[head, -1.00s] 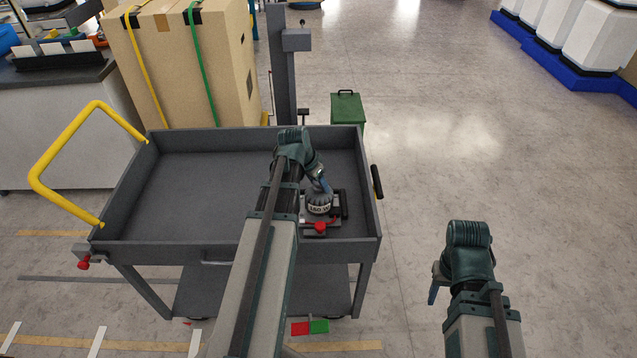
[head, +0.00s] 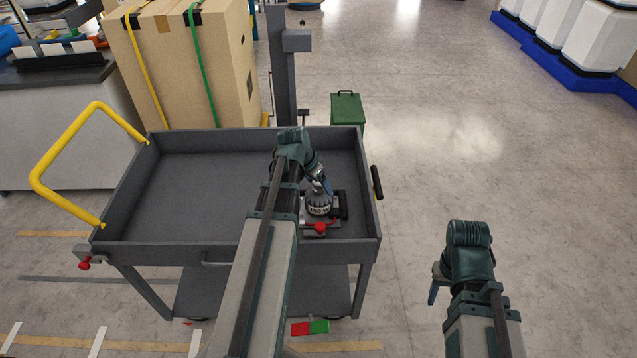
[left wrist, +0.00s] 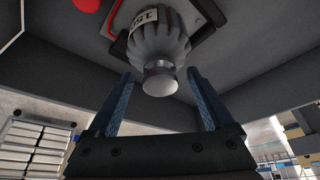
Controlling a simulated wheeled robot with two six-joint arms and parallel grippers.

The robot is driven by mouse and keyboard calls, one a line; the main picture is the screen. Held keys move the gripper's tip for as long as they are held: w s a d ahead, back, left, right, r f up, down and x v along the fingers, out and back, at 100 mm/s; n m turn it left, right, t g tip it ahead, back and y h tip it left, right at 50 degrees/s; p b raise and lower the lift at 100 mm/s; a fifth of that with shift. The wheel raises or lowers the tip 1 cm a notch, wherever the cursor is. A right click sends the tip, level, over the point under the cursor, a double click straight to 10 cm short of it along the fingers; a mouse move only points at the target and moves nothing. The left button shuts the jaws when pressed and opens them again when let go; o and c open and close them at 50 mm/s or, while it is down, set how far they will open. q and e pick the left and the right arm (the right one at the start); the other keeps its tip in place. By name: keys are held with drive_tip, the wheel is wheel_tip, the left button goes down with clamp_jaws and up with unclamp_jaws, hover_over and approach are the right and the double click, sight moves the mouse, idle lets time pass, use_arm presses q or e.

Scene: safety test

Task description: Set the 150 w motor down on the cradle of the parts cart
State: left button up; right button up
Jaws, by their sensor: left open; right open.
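The 150 W motor (head: 318,207), a grey ribbed body with a white label, sits on the cradle (head: 333,223) near the right end of the parts cart (head: 205,178). In the left wrist view the motor (left wrist: 158,45) shows its round silver end pointing toward my gripper. My left gripper (head: 323,184) is just above the motor. Its two blue fingers (left wrist: 162,100) are spread on either side of the silver end, with gaps, and hold nothing. Part of the cradle is hidden behind the motor and my arm. My right gripper (head: 434,290) is open and empty over the floor right of the cart.
The cart has raised walls, a yellow handle (head: 65,150) at left and a red knob (head: 320,228) by the cradle. A strapped cardboard box (head: 180,65) and a green bin (head: 347,110) stand behind.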

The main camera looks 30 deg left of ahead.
use_arm(q)
drive_tip(key=p+v, duration=1.2)
drive_tip(key=v, duration=0.1)
drive_tip(key=shift+s+r, duration=0.15)
drive_tip(key=shift+r, duration=0.05)
drive_tip(key=shift+r, duration=0.1)
wheel_tip(320, 180, up, 7)
drive_tip(key=p, duration=0.7)
idle(0.4)
